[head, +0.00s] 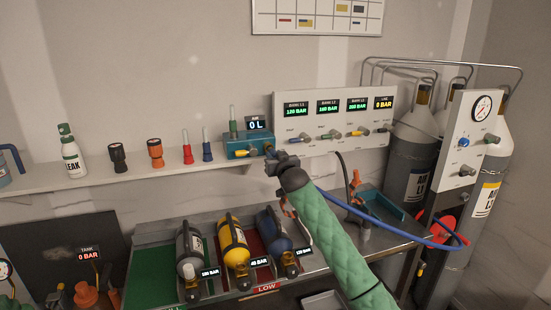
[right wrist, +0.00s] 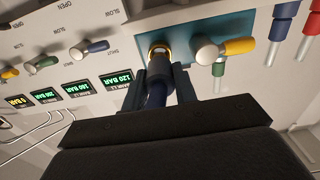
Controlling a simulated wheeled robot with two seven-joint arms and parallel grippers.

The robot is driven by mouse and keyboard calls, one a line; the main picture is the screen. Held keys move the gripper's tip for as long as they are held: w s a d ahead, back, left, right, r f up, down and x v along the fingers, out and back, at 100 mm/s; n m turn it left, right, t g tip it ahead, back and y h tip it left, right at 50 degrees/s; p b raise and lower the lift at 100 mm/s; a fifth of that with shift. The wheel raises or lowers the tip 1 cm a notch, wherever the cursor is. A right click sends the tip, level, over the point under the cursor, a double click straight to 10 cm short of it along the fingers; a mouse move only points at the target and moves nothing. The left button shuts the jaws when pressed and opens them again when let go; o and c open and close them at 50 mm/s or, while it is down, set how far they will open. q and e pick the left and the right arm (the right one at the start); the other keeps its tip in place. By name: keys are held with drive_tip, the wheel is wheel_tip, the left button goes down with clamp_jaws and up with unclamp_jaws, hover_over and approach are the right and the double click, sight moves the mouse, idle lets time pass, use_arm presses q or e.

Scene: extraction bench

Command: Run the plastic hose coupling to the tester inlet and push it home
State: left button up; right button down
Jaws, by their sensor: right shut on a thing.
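The tester (head: 240,147) is a small teal box on the wall shelf, under a display reading 0 L. Its teal face (right wrist: 150,18) fills the top middle of the right wrist view, with a brass-ringed inlet (right wrist: 160,50). My right gripper (head: 275,160) is at the tester's right side. In the right wrist view its fingers (right wrist: 160,90) are shut on the blue hose coupling (right wrist: 156,94), which lines up with the inlet. I cannot tell whether it touches or is seated. The blue hose (head: 385,226) runs right of my arm. My left gripper is not in view.
A yellow-handled valve (right wrist: 238,46) sits beside the inlet. The gauge panel (head: 310,125) with several valves is right of the tester. Screwdriver-like red and blue tools (head: 187,154) stand left on the shelf. Several bottles (head: 233,240) lie in the tray below.

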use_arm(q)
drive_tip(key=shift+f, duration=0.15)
use_arm(e)
drive_tip(key=shift+x, duration=1.3)
drive_tip(key=c, duration=1)
unclamp_jaws()
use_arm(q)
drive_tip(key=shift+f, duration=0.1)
use_arm(e)
drive_tip(key=shift+s+b, duration=0.2)
drive_tip(key=shift+b, duration=0.15)
drive_tip(key=shift+s+d+f, duration=0.1)
drive_tip(key=shift+s+d, duration=0.15)
drive_tip(key=shift+s, duration=0.3)
use_arm(q)
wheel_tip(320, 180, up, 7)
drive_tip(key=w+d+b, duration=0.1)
drive_tip(key=b, duration=0.1)
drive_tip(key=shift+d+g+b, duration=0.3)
drive_tip(key=shift+b, duration=0.05)
use_arm(e)
drive_tip(key=shift+v, duration=3.1)
